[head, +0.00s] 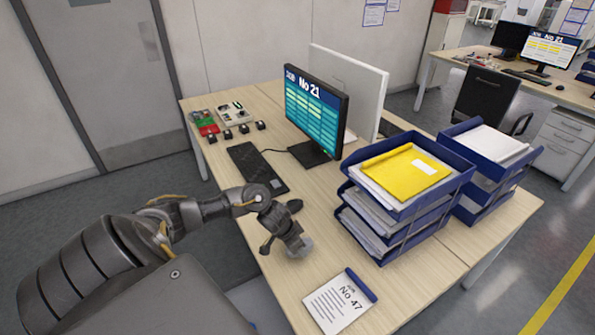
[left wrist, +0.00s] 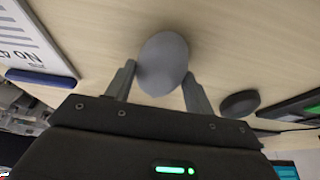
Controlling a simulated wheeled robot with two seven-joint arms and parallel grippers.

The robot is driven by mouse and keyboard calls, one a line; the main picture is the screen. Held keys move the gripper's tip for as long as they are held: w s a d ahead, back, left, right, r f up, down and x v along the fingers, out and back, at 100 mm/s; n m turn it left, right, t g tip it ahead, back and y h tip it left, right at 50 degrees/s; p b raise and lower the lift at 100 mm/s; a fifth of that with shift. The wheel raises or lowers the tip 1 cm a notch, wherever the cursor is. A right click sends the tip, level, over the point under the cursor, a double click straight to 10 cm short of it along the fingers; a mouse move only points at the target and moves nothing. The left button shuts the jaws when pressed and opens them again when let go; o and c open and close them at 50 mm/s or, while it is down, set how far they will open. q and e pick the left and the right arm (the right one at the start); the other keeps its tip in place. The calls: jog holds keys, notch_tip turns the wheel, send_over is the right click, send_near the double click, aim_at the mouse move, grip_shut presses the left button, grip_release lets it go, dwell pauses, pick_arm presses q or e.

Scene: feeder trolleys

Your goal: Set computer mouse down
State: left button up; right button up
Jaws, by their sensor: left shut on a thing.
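My left gripper (head: 297,247) is over the near part of the wooden desk, between the dark mouse and the clipboard. In the left wrist view its two fingers (left wrist: 160,85) are on either side of a smooth grey oval computer mouse (left wrist: 163,58), shut on it. The grey mouse also shows at the gripper's tip in the head view (head: 304,246), partly hidden. I cannot tell whether it touches the desk. A second, dark mouse (head: 294,206) lies by the keyboard and also shows in the left wrist view (left wrist: 240,103). My right gripper is not in view.
A clipboard (head: 338,303) marked No 47 lies near the front edge. Blue paper trays (head: 425,203) stand to the right, with a yellow folder (head: 405,172) on top. A keyboard (head: 257,168) and monitor (head: 316,112) are behind. Bare desk (head: 385,285) lies right of the clipboard.

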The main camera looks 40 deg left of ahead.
pick_arm(q)
jog(key=shift+f, duration=0.5)
jog(key=o, duration=1)
jog(key=shift+f, duration=0.15)
jog(key=shift+r, duration=0.25)
jog(key=p+v, duration=0.1)
jog(key=v, duration=1.1)
jog(key=shift+s, duration=0.1)
jog(key=shift+f, duration=0.1)
